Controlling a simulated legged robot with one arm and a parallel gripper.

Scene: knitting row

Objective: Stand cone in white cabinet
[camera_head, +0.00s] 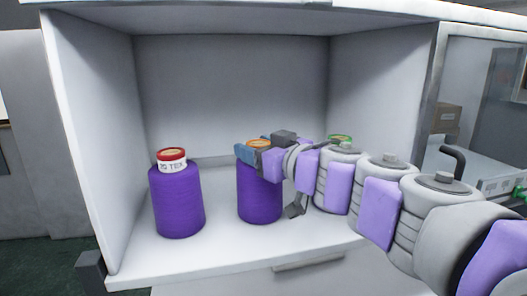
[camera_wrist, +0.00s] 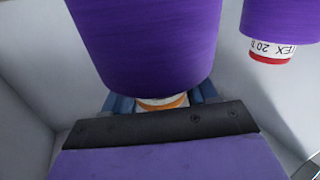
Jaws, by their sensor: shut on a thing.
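The white cabinet (camera_head: 230,75) is open at the front. Inside it, a purple cone (camera_head: 259,195) with an orange-ringed top is upright near the middle. My gripper (camera_head: 252,151) is shut on this cone's top, its blue fingers on either side. The held cone (camera_wrist: 147,45) also fills the middle of the wrist view, with its top between the fingers (camera_wrist: 162,101). Its base is at or very near the cabinet floor; I cannot tell whether it touches.
Another purple cone (camera_head: 176,200) with a red-and-white top stands to the left, a gap apart. A green-ringed top (camera_head: 341,138) shows behind my arm, its body mostly hidden. The side wall (camera_head: 85,140) bounds the left. A glass-fronted unit (camera_head: 485,110) is at right.

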